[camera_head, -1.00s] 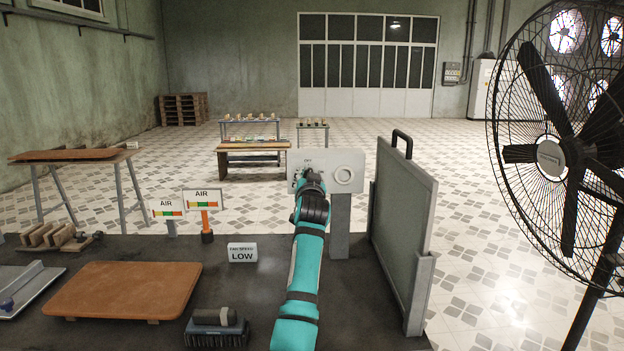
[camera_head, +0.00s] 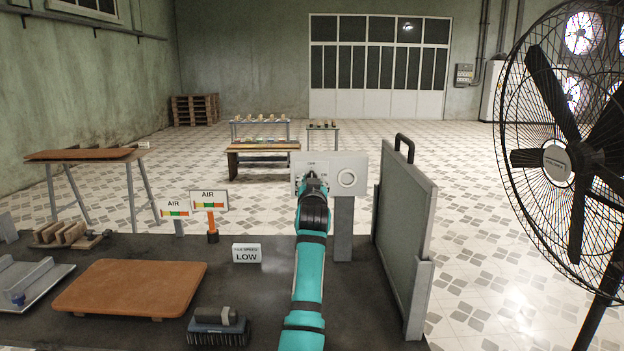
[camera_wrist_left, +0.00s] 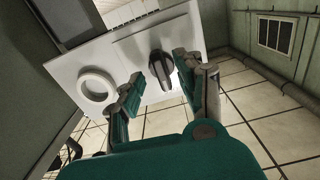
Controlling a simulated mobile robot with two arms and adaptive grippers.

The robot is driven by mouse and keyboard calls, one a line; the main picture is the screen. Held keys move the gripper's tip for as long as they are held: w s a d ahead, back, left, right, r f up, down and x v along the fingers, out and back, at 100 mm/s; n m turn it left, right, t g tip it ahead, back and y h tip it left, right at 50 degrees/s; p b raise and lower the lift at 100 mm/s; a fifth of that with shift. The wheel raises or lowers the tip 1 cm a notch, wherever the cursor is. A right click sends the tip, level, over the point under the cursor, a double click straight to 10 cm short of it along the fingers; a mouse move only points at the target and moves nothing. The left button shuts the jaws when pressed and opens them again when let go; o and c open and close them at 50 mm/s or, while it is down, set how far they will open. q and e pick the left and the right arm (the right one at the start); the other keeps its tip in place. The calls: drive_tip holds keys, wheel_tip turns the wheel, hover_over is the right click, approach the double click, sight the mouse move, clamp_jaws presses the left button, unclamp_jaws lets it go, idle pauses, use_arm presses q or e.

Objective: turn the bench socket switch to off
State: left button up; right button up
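The bench socket is a pale upright panel (camera_head: 357,161) on a grey post at the back of the bench. It has a round white socket ring (camera_head: 347,178), also in the left wrist view (camera_wrist_left: 96,88). The switch is a dark grey knob (camera_wrist_left: 161,70) on the panel in the left wrist view. My left gripper (camera_head: 312,182) is at the panel in the head view and largely hides the switch. In the left wrist view, its fingers (camera_wrist_left: 157,84) are apart, one on each side of the knob. Contact is unclear. My right gripper is not in view.
A framed grey panel (camera_head: 405,215) stands upright right of the socket. A large black fan (camera_head: 575,150) is further right. A "LOW" sign (camera_head: 246,253), two AIR signs (camera_head: 208,201), a brown curved board (camera_head: 130,288) and a brush (camera_head: 218,328) are on the bench to the left.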

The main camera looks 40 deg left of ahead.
use_arm(q)
drive_tip(key=p+v, duration=0.1)
drive_tip(key=v, duration=0.4)
drive_tip(key=shift+s+p, duration=0.15)
drive_tip(key=shift+p, duration=0.25)
